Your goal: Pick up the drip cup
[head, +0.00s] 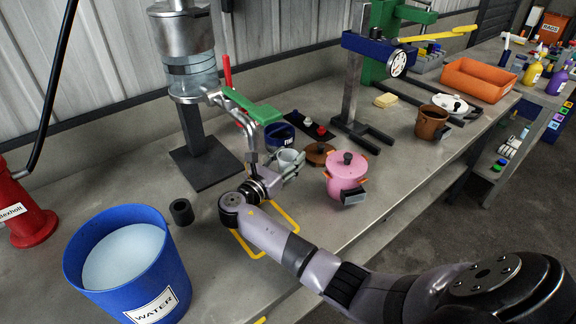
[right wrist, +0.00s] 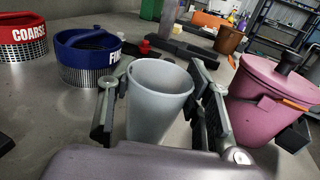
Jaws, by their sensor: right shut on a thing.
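The drip cup (right wrist: 158,100) is a plain light grey, open-topped cup that looks empty inside. In the right wrist view it stands upright between the two fingers of my right gripper (right wrist: 160,115), which is shut on it. In the head view the cup (head: 289,156) shows in part, with my right gripper (head: 286,166) around it and close over the bench. I cannot tell whether its base touches the bench. My left gripper is not in view.
A pink lidded pot (head: 346,176) stands just right of the cup. A blue basket marked FINE (right wrist: 88,62) and a red one marked COARSE (right wrist: 22,40) stand left. The disperser column (head: 205,150) with its green-handled tap is behind. A blue WATER bucket (head: 128,262) stands front left.

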